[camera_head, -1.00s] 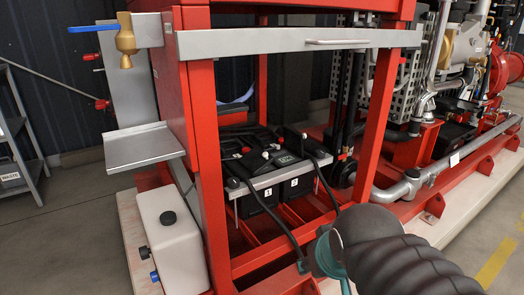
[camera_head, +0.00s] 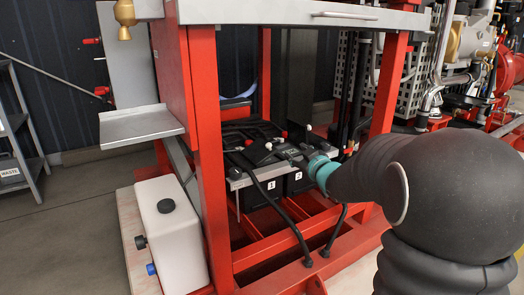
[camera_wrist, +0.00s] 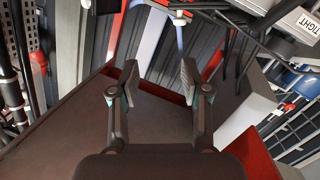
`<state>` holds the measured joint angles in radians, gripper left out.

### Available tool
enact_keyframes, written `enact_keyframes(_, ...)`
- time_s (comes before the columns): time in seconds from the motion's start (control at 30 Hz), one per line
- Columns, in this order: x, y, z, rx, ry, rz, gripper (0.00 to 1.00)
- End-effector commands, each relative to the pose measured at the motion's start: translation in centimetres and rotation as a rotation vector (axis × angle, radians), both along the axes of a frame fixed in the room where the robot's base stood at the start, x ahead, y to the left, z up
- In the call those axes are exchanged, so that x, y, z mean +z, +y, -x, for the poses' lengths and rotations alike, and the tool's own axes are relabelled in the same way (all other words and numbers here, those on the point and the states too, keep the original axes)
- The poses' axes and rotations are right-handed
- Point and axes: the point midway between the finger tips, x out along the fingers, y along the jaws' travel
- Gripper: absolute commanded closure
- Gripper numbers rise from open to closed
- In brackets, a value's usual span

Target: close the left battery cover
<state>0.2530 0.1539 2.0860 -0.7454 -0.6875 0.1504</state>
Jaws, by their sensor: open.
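Two black batteries sit side by side low in the red frame in the head view, the left battery (camera_head: 262,194) labelled 1 and the right battery (camera_head: 298,182) labelled 2. A silver bar (camera_head: 255,176) runs across their front. Black cables and clamps lie on top. A dark grey upright panel (camera_head: 295,85) stands behind them; I cannot tell if it is the raised left cover. My gripper (camera_head: 292,154) is over the right battery's top, with my arm hiding part of that side. In the wrist view my gripper (camera_wrist: 155,85) is open and empty, above a dark flat surface (camera_wrist: 153,128).
Red posts (camera_head: 205,140) and a steel cross bar (camera_head: 290,14) with a handle frame the opening. A steel shelf (camera_head: 140,125) and white tank (camera_head: 170,235) stand at left. Two black cables (camera_head: 275,215) hang in front of the batteries. A partly cut-off white label (camera_wrist: 308,22) shows in the wrist view.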

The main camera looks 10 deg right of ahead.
Motion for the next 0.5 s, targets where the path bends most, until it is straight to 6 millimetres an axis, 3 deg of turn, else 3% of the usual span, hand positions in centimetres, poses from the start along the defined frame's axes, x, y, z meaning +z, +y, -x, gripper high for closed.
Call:
enact_keyframes(0.03, -1.3, 0.0, -0.9, 0.036, -0.02, -0.004, 0.53)
enact_keyframes(0.2, -3.1, 0.7, -2.2, 0.147, -0.082, -0.02, 0.53)
enact_keyframes(0.5, -3.7, 1.5, -3.6, 0.201, -0.111, -0.03, 0.53)
